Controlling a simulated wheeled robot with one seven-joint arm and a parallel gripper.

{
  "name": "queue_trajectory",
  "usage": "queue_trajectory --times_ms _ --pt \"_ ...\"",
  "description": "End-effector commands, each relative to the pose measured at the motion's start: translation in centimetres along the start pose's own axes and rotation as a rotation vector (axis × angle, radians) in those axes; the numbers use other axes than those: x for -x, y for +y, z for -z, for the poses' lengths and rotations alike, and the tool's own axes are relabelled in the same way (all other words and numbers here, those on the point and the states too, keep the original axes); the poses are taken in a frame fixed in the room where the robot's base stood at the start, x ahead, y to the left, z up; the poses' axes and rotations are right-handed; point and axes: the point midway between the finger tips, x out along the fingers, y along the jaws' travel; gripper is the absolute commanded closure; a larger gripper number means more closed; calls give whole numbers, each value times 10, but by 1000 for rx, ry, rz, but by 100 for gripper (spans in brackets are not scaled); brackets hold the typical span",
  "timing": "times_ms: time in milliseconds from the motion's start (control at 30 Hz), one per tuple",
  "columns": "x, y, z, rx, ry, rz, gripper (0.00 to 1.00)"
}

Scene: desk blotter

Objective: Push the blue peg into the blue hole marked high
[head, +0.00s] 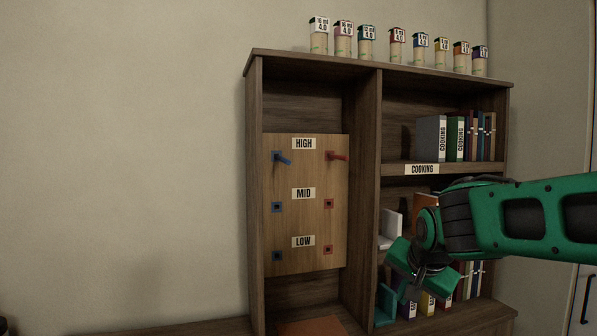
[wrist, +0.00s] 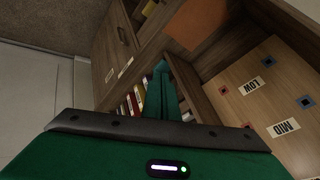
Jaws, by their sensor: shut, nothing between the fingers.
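The wooden peg board (head: 303,222) stands upright in the left bay of the shelf. The blue peg (head: 285,160) sticks out from the blue square hole (head: 276,156) beside the HIGH label (head: 304,144). How deep it sits, I cannot tell. My gripper (head: 385,303) is low and to the right of the board, in front of the lower books, apart from the peg. In the wrist view its fingers (wrist: 161,70) are shut with nothing between them. That view shows the LOW and MID part of the board (wrist: 265,105); the blue peg is out of view there.
A red peg (head: 338,156) sticks out right of the blue one. Blue and red holes sit beside MID (head: 303,194) and LOW (head: 303,241). A shelf divider (head: 362,200) stands between the board and the books (head: 455,138). The space left of the shelf is clear.

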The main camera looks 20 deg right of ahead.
Motion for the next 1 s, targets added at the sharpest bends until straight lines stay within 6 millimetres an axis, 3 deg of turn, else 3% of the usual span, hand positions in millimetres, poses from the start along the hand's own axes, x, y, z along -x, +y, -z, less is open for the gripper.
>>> queue_trajectory --times_ms 33,267,400,500,700,833,1000 --pt "1 -30 9 -48 36 60 100" --pt "29 -161 41 -324 137 380 100" --pt "60 -237 49 -491 131 592 100" --pt "85 -282 50 -597 100 730 100" --pt "125 -339 46 -739 23 920 100" --pt "136 -354 46 -779 -5 971 100" --pt "133 -363 49 -788 -10 980 100"
